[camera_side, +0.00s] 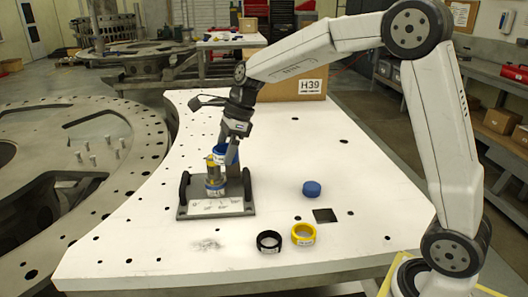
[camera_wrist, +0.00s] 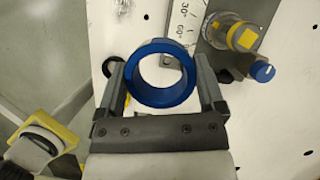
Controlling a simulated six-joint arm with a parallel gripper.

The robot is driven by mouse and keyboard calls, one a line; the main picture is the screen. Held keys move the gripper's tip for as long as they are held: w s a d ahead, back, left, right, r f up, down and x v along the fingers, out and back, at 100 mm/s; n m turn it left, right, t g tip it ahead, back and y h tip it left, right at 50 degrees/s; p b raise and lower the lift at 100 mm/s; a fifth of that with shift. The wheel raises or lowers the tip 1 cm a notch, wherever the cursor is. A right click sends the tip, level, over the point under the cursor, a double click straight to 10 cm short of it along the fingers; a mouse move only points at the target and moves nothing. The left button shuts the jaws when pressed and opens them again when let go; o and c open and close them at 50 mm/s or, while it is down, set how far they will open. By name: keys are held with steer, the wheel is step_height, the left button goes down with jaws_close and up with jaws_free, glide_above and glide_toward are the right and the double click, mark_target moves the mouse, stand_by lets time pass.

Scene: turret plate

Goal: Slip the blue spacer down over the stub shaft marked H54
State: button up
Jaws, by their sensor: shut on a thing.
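My gripper (camera_side: 231,153) is shut on the blue spacer (camera_wrist: 157,99), a ring held across its outside between the two fingers, as the wrist view shows. In the side view the spacer is partly hidden by the fingers and the shaft. A stub shaft (camera_side: 214,177) with yellow and blue parts stands upright on a grey base plate (camera_side: 236,211). In the wrist view the shaft (camera_wrist: 240,37) is at the upper right, outside the ring's opening and apart from it. The spacer is close beside the shaft's upper part in the side view. I cannot read an H54 mark.
Black uprights (camera_side: 184,190) flank the shaft on the base plate. A blue round cap (camera_side: 311,188), a black ring (camera_side: 269,242) and a yellow ring (camera_side: 304,234) lie on the white table, near a square hole (camera_side: 325,215). A cardboard box (camera_side: 291,88) labelled H39 stands behind.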

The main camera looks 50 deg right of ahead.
mark_target(214, 166)
steer(key=w+d+m, duration=0.1)
steer(key=w, duration=0.2)
steer(key=w+d+m, duration=0.1)
steer(key=w+d, duration=0.1)
steer(key=w, duration=0.2)
steer(key=w+d+r+m+t, duration=0.1)
steer(key=w, duration=0.2)
steer(key=shift+w+d+r+h, duration=0.1)
steer(key=shift+w+d+h, duration=0.05)
steer(key=shift+d+h, duration=0.15)
steer(key=shift+f, duration=0.35)
steer(key=shift+f, duration=5.75)
steer(key=shift+f, duration=0.15)
steer(key=o, duration=1)
steer(key=shift+o, duration=0.2)
